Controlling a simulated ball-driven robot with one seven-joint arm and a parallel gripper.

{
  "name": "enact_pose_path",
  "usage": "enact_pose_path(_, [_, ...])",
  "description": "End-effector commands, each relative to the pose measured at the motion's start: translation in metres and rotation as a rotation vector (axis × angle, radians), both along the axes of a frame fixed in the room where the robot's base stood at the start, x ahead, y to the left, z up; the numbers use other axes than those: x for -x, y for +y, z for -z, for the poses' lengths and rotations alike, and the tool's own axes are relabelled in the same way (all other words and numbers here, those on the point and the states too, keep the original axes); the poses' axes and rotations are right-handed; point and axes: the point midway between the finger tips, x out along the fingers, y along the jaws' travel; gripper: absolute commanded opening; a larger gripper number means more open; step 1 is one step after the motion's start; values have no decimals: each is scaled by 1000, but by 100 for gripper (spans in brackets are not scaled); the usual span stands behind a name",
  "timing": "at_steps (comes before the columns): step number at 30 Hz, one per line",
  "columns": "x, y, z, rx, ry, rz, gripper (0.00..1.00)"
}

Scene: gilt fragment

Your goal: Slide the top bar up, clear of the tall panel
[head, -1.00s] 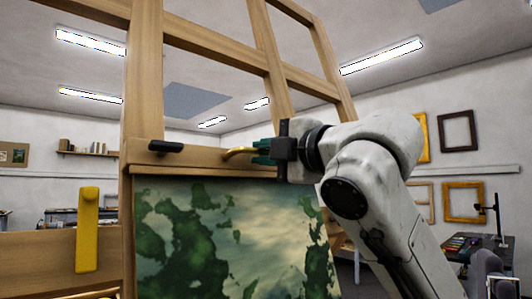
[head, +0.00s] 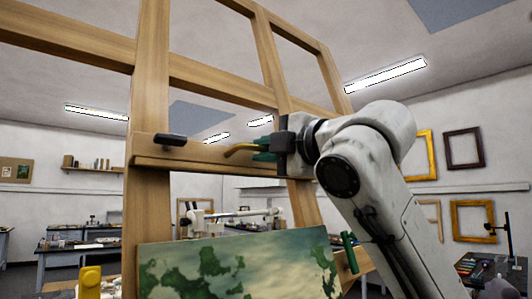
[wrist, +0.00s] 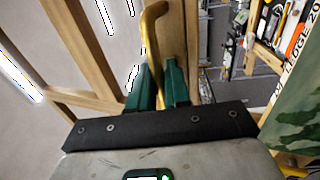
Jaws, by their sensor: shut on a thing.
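The top bar (head: 205,158) is a wooden crosspiece on the easel, with a black knob (head: 171,139) at its left and a brass-coloured handle (head: 240,149). My gripper (head: 262,150) is shut on this handle at the bar's right part. In the wrist view the green fingers (wrist: 158,90) close around the bent handle (wrist: 152,45). The tall panel (head: 245,262), painted green and cream, stands below. A wide open gap shows between the bar's underside and the panel's top edge. The panel's lower part is out of frame.
The easel's left upright (head: 150,95) and upper crosspiece (head: 220,93) frame the bar. A yellow part (head: 89,283) is at the lower left, and a green handle (head: 348,252) is right of the panel. Worktables and hanging frames stand farther back.

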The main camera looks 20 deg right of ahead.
Motion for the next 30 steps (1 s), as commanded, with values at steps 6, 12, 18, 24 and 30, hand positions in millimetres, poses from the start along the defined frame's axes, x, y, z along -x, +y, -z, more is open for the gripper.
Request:
enact_pose_path(6, [0, 0, 1, 1, 2, 0, 30])
enact_pose_path(12, [0, 0, 1, 1, 2, 0, 30])
enact_pose_path(18, [15, -6, 4, 1, 0, 1, 30])
enact_pose_path(24, [52, -17, 8, 2, -3, 1, 30])
enact_pose_path(30, [84, -28, 10, 2, -1, 1, 30])
